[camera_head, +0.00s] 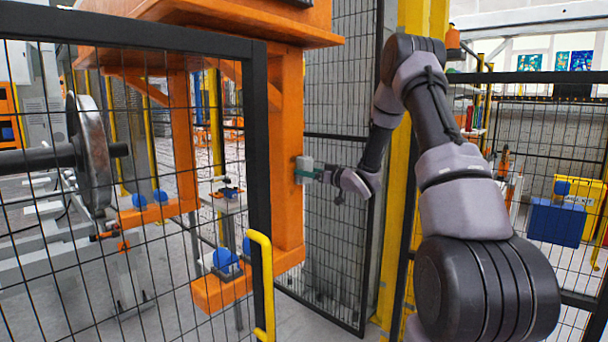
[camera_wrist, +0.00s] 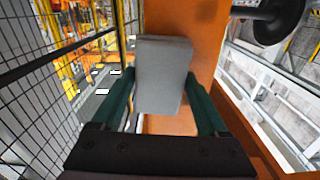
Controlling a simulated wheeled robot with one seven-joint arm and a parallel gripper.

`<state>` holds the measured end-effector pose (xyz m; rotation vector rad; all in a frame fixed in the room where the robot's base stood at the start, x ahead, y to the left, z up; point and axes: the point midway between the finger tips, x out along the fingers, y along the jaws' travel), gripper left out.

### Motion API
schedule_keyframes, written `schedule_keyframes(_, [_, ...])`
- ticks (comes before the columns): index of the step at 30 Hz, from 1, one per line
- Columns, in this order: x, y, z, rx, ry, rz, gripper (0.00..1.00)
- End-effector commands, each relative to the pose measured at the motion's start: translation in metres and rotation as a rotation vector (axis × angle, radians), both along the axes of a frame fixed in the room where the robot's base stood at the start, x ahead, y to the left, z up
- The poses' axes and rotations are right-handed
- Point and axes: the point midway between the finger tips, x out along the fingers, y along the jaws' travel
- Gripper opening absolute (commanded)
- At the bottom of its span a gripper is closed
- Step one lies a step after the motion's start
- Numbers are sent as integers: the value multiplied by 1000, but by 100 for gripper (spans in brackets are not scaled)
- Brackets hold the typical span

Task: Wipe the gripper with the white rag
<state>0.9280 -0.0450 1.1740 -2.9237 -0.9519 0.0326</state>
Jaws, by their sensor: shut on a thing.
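My gripper (camera_head: 316,173) is shut on a pale grey-white, block-shaped thing, which I take for the white rag (camera_head: 303,165). In the wrist view the rag (camera_wrist: 163,70) sits between the two green fingers of my gripper (camera_wrist: 161,92). The rag is at the face of an orange upright post (camera_head: 286,130), part of the orange gantry gripper. The post (camera_wrist: 205,45) is behind the rag in the wrist view. I cannot tell whether they touch. The post ends below in an orange foot (camera_head: 222,288) with blue round parts.
A black mesh gate (camera_head: 257,140) with a yellow handle (camera_head: 262,285) stands open in front of the post. Mesh fence (camera_head: 335,120) and a yellow column (camera_head: 397,200) stand close to my arm. A wheelset (camera_head: 92,140) is at the left. A blue bin (camera_head: 555,221) is at the right.

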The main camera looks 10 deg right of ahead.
Motion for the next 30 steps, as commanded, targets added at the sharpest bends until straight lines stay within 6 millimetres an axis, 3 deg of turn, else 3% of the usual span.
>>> schedule_keyframes(8, [8, -8, 3, 2, -1, -1, 32])
schedule_keyframes(20, [6, -8, 30, 2, -4, 1, 32])
schedule_keyframes(30, [-7, 8, 29, 1, 0, 2, 32])
